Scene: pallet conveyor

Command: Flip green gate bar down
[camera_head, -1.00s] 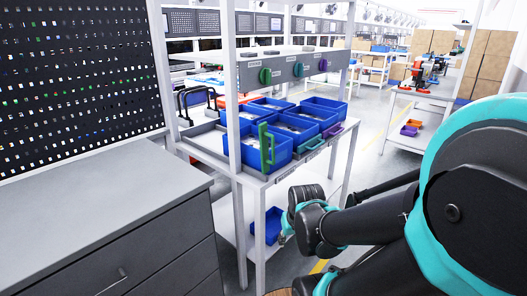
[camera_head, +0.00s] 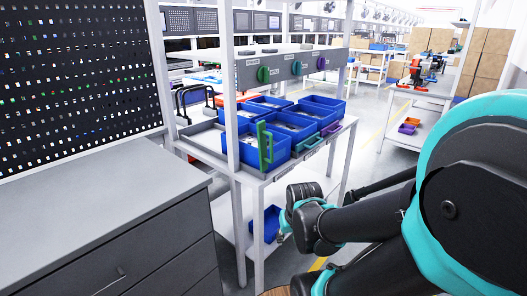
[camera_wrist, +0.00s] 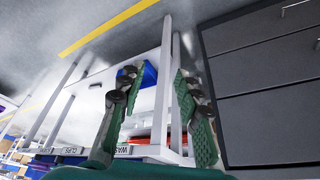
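The green gate bar (camera_head: 265,147) stands upright at the front left corner of the pallet conveyor table, in front of a blue bin. A teal bar (camera_head: 307,144) and a purple bar (camera_head: 332,130) lie low along the same front edge, to its right. My gripper (camera_wrist: 157,78) is open in the wrist view, with its two green fingers apart and nothing between them. In the head view the gripper is mostly hidden behind my dark wrist, below and in front of the table edge, apart from the green bar.
Several blue bins (camera_head: 298,122) sit on the table. Above them a grey beam (camera_head: 285,68) carries green, teal and purple knobs. A white post (camera_head: 231,110) rises left of the green bar. A grey drawer cabinet (camera_head: 100,215) stands at the left. Another blue bin (camera_head: 268,222) is on the lower shelf.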

